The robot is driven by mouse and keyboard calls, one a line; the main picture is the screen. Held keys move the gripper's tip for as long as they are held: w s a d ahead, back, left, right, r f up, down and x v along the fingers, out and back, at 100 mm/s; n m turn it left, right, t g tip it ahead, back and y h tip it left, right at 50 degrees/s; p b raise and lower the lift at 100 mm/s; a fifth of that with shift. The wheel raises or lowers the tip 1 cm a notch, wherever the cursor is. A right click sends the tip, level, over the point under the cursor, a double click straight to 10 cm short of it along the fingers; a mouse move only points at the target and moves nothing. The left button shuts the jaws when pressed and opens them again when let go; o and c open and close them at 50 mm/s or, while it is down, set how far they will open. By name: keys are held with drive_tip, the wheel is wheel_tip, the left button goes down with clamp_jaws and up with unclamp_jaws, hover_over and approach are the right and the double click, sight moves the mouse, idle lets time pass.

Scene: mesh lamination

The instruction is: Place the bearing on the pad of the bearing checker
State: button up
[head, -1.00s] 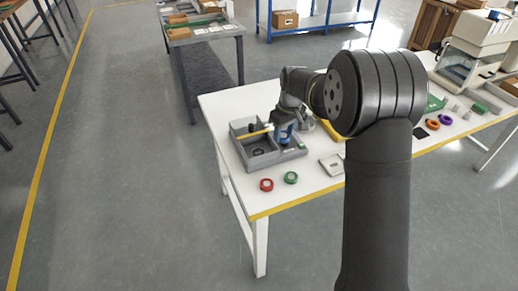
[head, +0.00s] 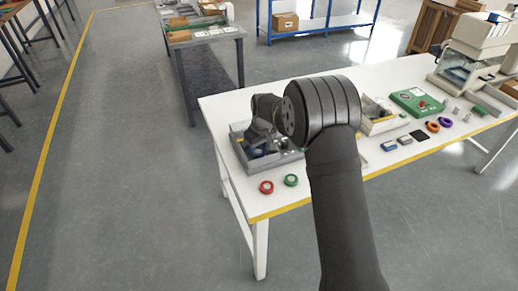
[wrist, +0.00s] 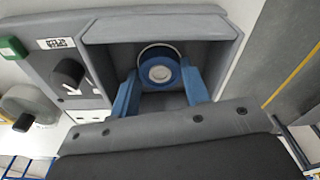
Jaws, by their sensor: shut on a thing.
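The bearing (wrist: 147,74), a blue ring with a pale centre, is between the two blue fingers of my gripper (wrist: 160,71), which is shut on it. Both are over an open grey compartment of the bearing checker (wrist: 222,28). A thin round rim, probably of the pad (wrist: 158,46), shows just behind the bearing; most of it is hidden. I cannot tell whether the bearing touches the pad. A dark knob and a green square are on the checker's left part. In the head view the checker (head: 290,159) stands at the table's left end, and my arm hides much of it.
The yellow-edged table front (head: 290,207) is clear.

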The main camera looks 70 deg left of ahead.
sight(261, 154)
drive_tip(key=o, duration=1)
drive_tip(key=shift+f, duration=0.1)
wheel_tip(261, 154, up, 12)
drive_tip(key=d, duration=0.1)
drive_tip(key=shift+w+d, duration=0.15)
drive_tip(key=shift+d, duration=0.05)
